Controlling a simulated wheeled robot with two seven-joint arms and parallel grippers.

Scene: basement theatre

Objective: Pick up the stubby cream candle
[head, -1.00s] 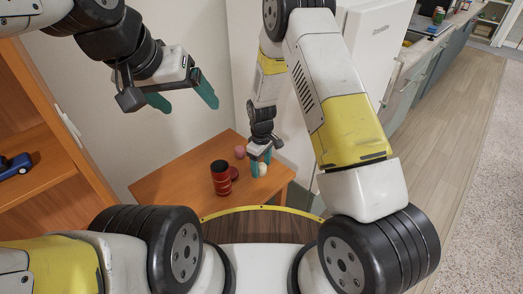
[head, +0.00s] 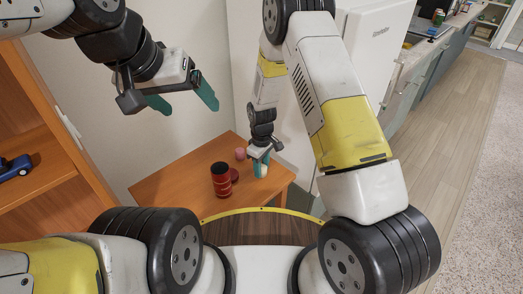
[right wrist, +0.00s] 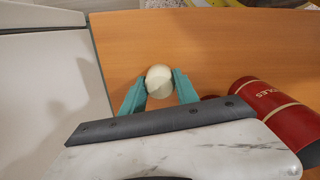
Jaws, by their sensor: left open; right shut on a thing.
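The stubby cream candle (head: 261,171) is at the right part of the small wooden table (head: 180,190) in the head view. In the right wrist view the candle (right wrist: 159,80) shows as a round pale top between two teal fingers. My right gripper (head: 260,163) is shut on the candle; its fingers (right wrist: 159,92) press on both sides. Whether the candle touches the tabletop is hard to tell. My left gripper (head: 182,101) is open and empty, raised in front of the wall at the upper left.
A pink ball-like item (head: 240,153) sits behind. A white fridge (head: 372,55) is to the right, a wooden shelf (head: 40,150) with a blue car to the left.

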